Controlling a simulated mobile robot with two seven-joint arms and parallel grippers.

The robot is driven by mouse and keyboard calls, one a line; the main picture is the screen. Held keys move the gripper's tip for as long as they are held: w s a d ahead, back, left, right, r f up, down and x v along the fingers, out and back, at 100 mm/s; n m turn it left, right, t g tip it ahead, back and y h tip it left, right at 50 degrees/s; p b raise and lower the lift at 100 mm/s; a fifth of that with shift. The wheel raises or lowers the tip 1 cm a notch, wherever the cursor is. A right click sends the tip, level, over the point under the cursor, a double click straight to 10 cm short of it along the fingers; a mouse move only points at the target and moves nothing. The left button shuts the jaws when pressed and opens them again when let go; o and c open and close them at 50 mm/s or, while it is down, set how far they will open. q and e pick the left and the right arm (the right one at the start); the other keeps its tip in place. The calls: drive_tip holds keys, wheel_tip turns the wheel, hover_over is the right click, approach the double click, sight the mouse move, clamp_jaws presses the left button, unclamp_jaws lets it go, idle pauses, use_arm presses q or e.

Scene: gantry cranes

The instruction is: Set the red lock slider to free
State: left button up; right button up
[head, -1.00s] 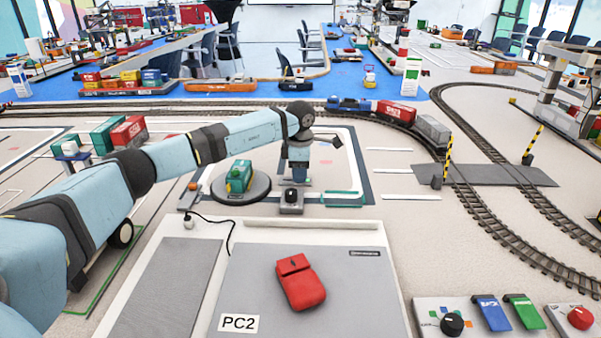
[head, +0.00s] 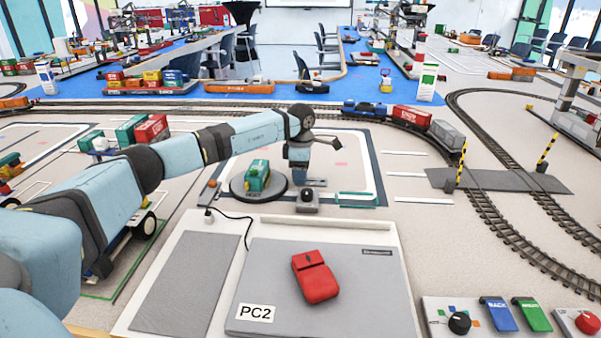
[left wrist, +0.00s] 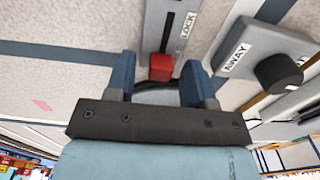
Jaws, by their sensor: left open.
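The red lock slider (left wrist: 161,67) shows in the left wrist view, on a grey slotted plate (left wrist: 157,25) with a LOCK label (left wrist: 187,33) beside the slot. My left gripper (left wrist: 158,62) is open, its two blue fingers on either side of the slider in that view. I cannot tell whether either finger touches it. In the head view my left gripper (head: 303,178) points down over the track board, beyond the grey pad. The slider cannot be made out there. My right gripper is not in view.
A black knob (left wrist: 279,72) on a block marked AWAY (left wrist: 250,50) stands close to the right finger. A green locomotive (head: 257,176) sits on a round turntable left of the gripper. A red mouse (head: 315,277) lies on the near pad marked PC2 (head: 350,315).

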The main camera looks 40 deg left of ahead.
use_arm(q)
drive_tip(key=shift+r, duration=0.25)
wheel_tip(320, 180, up, 3)
drive_tip(key=shift+f+p, duration=0.15)
drive_tip(key=shift+p, duration=0.35)
wheel_tip(320, 180, up, 11)
drive_tip(key=p, duration=0.2)
drive_tip(key=shift+f, duration=0.15)
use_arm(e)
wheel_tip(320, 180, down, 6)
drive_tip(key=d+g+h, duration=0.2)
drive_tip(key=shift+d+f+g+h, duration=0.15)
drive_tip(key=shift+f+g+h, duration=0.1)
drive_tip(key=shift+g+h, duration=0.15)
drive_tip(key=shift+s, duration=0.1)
